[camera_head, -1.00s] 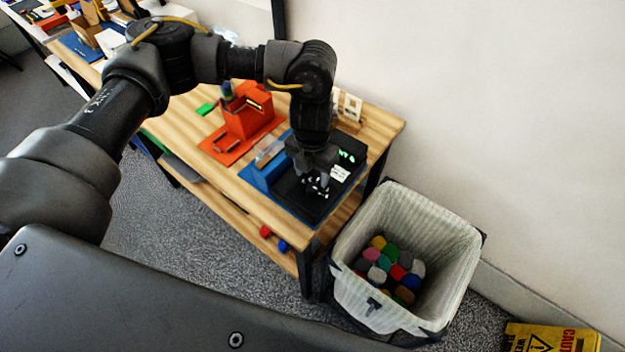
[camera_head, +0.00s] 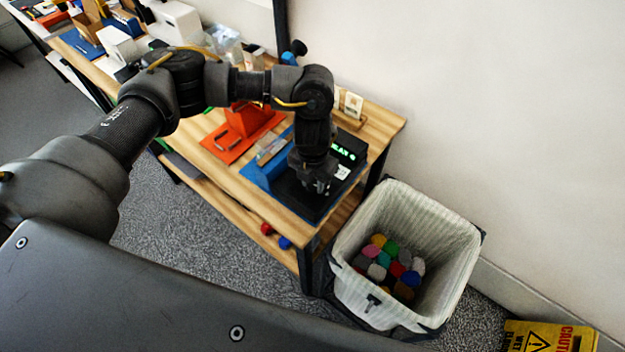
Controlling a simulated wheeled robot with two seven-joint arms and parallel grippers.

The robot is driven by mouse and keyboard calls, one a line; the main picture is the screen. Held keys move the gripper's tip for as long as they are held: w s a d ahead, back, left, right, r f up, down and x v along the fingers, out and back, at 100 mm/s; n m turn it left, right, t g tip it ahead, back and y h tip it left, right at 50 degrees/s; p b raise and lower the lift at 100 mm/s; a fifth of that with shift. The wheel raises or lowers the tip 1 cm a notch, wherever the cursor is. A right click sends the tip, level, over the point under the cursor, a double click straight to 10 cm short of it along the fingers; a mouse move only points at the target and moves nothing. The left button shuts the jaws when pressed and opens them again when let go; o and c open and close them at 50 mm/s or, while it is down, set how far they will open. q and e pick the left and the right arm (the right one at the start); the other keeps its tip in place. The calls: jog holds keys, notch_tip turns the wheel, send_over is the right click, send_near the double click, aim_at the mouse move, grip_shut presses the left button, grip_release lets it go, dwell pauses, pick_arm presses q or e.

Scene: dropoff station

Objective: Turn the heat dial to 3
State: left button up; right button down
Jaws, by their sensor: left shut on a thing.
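The black device (camera_head: 296,196) with a lit green display (camera_head: 344,153) stands on a blue mat (camera_head: 258,181) at the near end of the wooden table. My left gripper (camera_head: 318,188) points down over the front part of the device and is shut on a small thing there. That is where a dial may be, but the gripper hides it, so its setting cannot be read. A white label (camera_head: 342,172) shows beside the gripper. The display text is too small to read surely. My right gripper is not in view.
An orange holder on an orange mat (camera_head: 226,152) stands left of the device. A wooden stand with white cards (camera_head: 350,106) is behind it. A lined bin (camera_head: 455,232) with several coloured pieces stands right of the table. A yellow caution sign (camera_head: 550,337) lies at the lower right.

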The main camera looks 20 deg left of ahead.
pick_arm(q)
jog(key=shift+r, duration=0.1)
jog(key=shift+c, duration=0.2)
jog(key=n+p, duration=0.3)
jog(key=n, duration=0.2)
jog(key=shift+r+n, duration=0.1)
jog(key=shift+n, duration=0.3)
jog(key=n+p, duration=0.4)
jog(key=n, duration=0.2)
jog(key=shift+p, duration=0.3)
jog(key=n+p, duration=0.1)
jog(key=n, duration=0.2)
jog(key=shift+w+n+p, duration=0.1)
jog(key=shift+n+p, duration=0.3)
jog(key=shift+n, duration=1)
jog(key=o, duration=1)
jog(key=shift+c, duration=0.2)
